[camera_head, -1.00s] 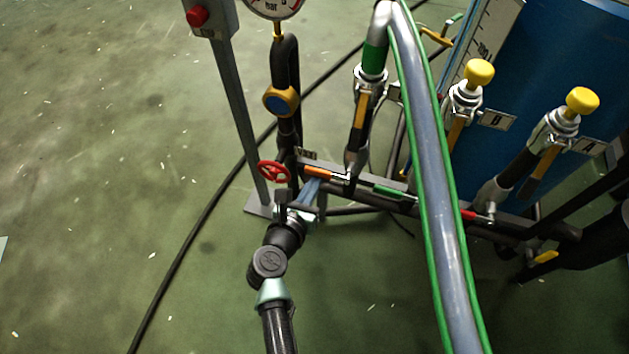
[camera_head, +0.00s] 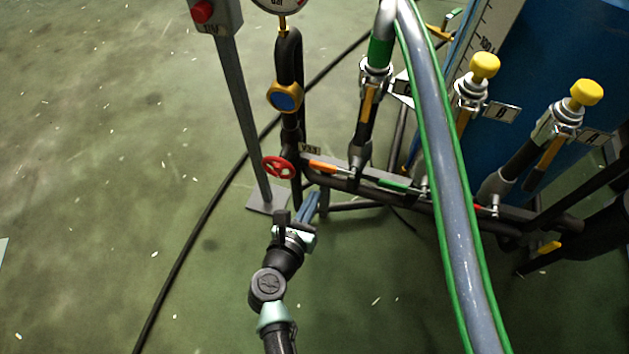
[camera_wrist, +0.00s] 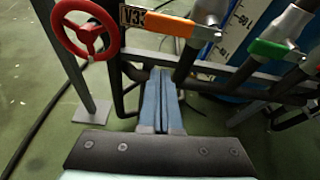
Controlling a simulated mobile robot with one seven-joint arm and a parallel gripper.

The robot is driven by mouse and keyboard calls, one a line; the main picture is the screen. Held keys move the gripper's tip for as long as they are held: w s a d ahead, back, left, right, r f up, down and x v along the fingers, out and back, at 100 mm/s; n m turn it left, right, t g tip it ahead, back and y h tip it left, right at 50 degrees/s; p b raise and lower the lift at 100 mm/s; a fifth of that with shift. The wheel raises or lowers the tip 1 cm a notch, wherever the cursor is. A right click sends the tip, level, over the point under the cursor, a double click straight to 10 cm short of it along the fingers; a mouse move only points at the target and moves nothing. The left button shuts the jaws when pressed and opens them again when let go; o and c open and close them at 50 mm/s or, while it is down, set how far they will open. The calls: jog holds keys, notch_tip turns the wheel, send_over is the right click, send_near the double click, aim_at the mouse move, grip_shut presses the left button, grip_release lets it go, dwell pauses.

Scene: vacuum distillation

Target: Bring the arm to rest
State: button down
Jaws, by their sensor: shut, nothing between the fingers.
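My gripper (camera_head: 309,205) is at the end of my arm, low in the middle of the head view, just in front of the pipe manifold (camera_head: 345,184). In the wrist view my gripper (camera_wrist: 162,76) shows its two blue fingers side by side, shut with nothing between them. The fingertips appear apart from the manifold pipe. The red handwheel (camera_head: 278,167) is up and left of the fingers. It also shows in the wrist view (camera_wrist: 104,35). The orange valve handle (camera_head: 322,167) is above the fingers, and in the wrist view (camera_wrist: 157,22) it is just beyond them.
A post with a red button (camera_head: 202,11) stands on the left. A clear hose with green edges (camera_head: 445,160) runs down the right, near my arm. Yellow-capped valves (camera_head: 485,66) stand before a blue tank (camera_head: 560,50). A black cable (camera_head: 190,240) crosses the floor. The left floor is mostly clear.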

jog(key=p+v, duration=0.1)
jog(key=v, duration=0.4)
jog(key=shift+s, duration=0.3)
